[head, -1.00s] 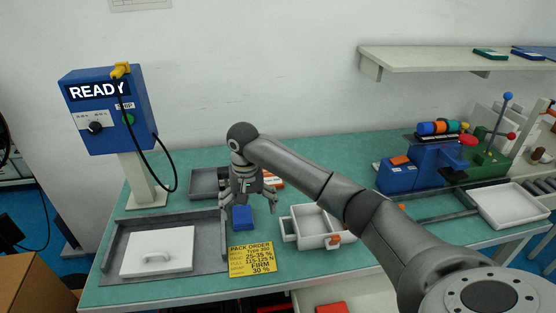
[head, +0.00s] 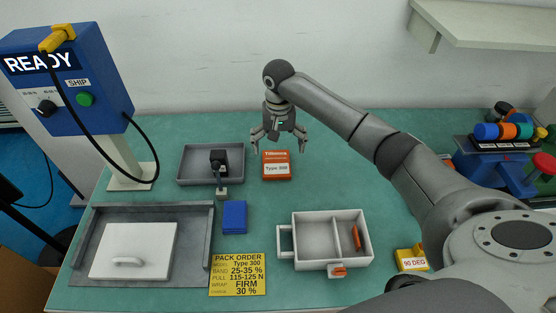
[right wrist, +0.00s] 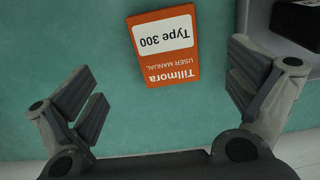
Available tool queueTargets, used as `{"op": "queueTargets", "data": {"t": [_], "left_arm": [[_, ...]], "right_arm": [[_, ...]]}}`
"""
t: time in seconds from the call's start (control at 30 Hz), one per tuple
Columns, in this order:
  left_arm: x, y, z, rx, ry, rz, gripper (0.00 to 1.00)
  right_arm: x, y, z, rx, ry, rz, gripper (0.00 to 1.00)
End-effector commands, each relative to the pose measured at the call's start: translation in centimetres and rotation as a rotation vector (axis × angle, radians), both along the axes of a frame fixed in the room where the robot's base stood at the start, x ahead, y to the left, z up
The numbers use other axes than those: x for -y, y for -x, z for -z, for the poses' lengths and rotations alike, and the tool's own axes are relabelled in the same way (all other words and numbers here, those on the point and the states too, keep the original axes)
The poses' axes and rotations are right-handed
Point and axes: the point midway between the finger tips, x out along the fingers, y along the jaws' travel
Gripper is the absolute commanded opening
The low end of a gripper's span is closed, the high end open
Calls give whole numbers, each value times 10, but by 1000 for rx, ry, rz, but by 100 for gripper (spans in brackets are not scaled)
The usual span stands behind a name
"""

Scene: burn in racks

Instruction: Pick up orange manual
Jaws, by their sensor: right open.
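The orange manual (head: 277,164) lies flat on the green table, with a white label reading "Type 300". In the right wrist view the manual (right wrist: 166,58) appears upside down, between and beyond the fingers. My right gripper (head: 279,147) is open and empty above the table, just over the manual's far side in the head view. In the right wrist view its fingers (right wrist: 170,98) are spread wide, apart from the manual. My left gripper is not in view.
A grey tray (head: 185,178) holding a black device stands left of the manual. A blue box (head: 234,217), a yellow pack order card (head: 238,286) and a white divided box (head: 300,262) are nearer. A white lid (head: 150,240) sits in a grey tray at left.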

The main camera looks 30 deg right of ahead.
Motion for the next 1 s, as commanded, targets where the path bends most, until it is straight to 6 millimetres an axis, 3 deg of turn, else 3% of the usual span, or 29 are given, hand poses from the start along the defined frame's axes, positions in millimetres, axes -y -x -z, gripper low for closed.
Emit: {"op": "queueTargets", "data": {"t": [0.23, 0.6, 0.9, 1.0], "left_arm": [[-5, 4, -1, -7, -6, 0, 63], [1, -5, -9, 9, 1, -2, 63], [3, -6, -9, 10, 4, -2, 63], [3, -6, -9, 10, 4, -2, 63]], "right_arm": [[0, -1, 26, 0, -1, 0, 100], [-6, -4, 72, 0, 1, 0, 100], [-6, -4, 79, 2, 1, 0, 100], [-6, -4, 79, 2, 1, 0, 90]]}}
